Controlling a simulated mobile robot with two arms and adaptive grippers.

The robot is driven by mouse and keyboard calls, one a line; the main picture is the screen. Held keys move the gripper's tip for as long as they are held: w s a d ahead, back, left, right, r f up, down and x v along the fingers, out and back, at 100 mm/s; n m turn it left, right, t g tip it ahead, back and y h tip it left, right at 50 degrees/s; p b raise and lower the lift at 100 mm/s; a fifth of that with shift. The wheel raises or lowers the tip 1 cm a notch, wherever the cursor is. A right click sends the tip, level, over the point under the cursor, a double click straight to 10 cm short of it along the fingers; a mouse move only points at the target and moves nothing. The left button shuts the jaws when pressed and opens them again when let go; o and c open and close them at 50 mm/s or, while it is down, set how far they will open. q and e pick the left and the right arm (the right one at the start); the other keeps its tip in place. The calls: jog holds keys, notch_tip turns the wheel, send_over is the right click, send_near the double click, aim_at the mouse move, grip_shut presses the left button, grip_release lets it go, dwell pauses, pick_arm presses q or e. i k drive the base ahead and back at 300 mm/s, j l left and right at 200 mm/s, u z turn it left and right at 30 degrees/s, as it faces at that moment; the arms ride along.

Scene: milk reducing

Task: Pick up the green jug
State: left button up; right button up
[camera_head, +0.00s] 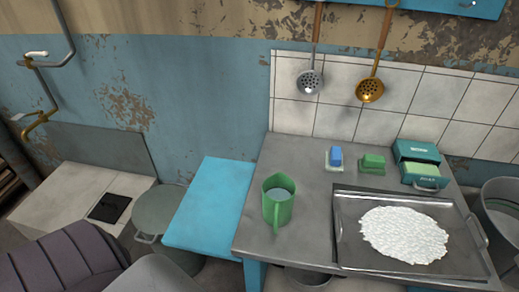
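The green jug (278,203) stands upright on the grey table near its left edge. Its handle faces the front of the table, toward me. Its top is open, and the inside looks pale grey; I cannot tell whether it holds anything. Neither of my grippers is in view, and nothing touches the jug.
A metal tray (345,258) with a white granular heap (404,235) lies right of the jug. A blue board (208,207) adjoins the left. Ladles (369,90) hang above.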

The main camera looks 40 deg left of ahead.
aim_at(279, 190)
jog(key=u, duration=0.95)
